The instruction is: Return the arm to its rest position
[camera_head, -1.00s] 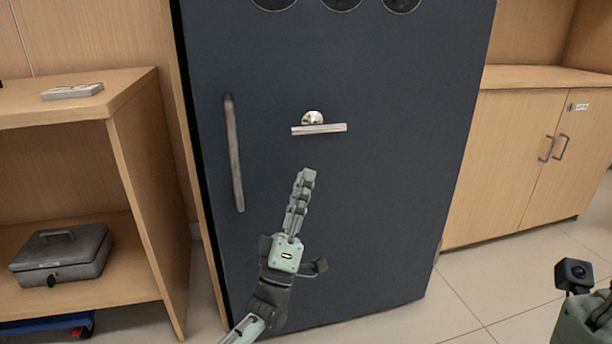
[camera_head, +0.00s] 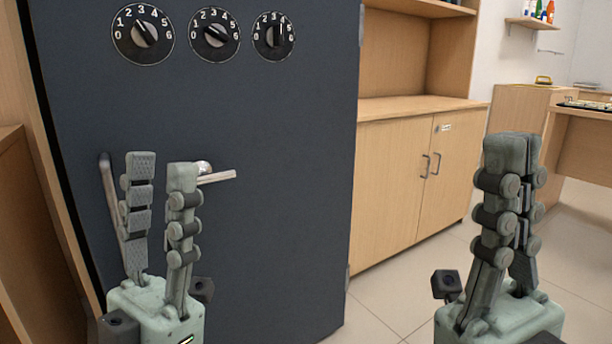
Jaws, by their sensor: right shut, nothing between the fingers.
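My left gripper (camera_head: 160,170) is raised upright in front of the dark safe (camera_head: 270,200), at the lower left. Its two fingers are spread apart with nothing between them. My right gripper (camera_head: 515,150) stands upright at the lower right, its fingers together and empty. The safe's lever handle (camera_head: 218,178) shows just right of my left gripper's fingers and is partly hidden by them. The long vertical bar handle (camera_head: 107,190) is left of that gripper, partly covered by it. I cannot tell whether the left fingers touch either handle.
Three numbered dials (camera_head: 143,33) sit at the top of the safe door, which looks closed. A wooden cabinet (camera_head: 390,185) stands right of the safe. A wooden desk (camera_head: 585,150) is at the far right. Open tiled floor (camera_head: 385,300) lies between the safe and my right gripper.

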